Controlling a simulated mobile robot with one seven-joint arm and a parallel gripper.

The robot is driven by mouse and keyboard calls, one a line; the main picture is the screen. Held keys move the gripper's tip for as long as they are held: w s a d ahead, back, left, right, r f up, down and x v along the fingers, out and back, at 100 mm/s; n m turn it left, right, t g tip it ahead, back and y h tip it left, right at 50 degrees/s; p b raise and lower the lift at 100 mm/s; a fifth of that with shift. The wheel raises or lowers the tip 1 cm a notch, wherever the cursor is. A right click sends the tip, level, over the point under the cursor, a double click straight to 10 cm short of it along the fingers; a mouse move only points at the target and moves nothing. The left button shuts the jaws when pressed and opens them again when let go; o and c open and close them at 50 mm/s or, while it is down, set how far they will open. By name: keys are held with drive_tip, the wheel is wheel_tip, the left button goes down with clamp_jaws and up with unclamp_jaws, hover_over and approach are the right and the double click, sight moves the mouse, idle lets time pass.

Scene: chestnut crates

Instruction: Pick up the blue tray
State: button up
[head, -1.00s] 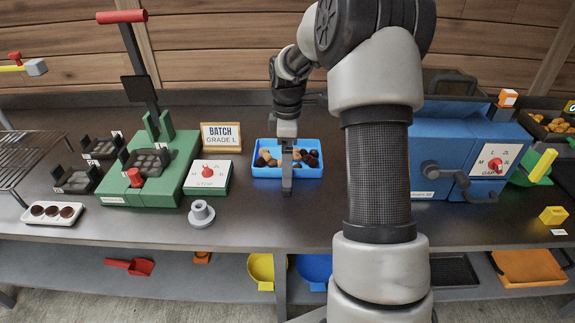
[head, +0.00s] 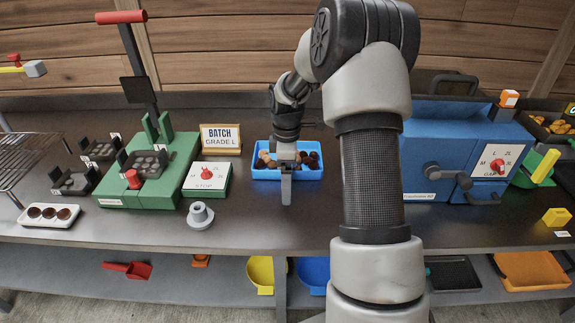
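The blue tray (head: 308,174) lies on the dark bench near the middle of the head view. It holds several brown, chestnut-like pieces, some darker than others. My gripper (head: 286,192) is at the tray's front side, with its finger part in front of the near wall and hiding a piece of that wall. The fingers line up one behind the other from this camera, so I cannot tell whether they are open or shut, or whether they touch the wall. The tray appears to rest flat on the bench.
A sign reading "BATCH GRADE L" (head: 221,139) stands left of the tray, behind a white-topped box with a red knob (head: 207,178). A grey spool-like piece (head: 200,215) and a green press (head: 150,180) are further left. A blue machine (head: 460,150) stands right.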

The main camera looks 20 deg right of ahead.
drive_tip(key=c, duration=0.4)
drive_tip(key=shift+r, duration=0.15)
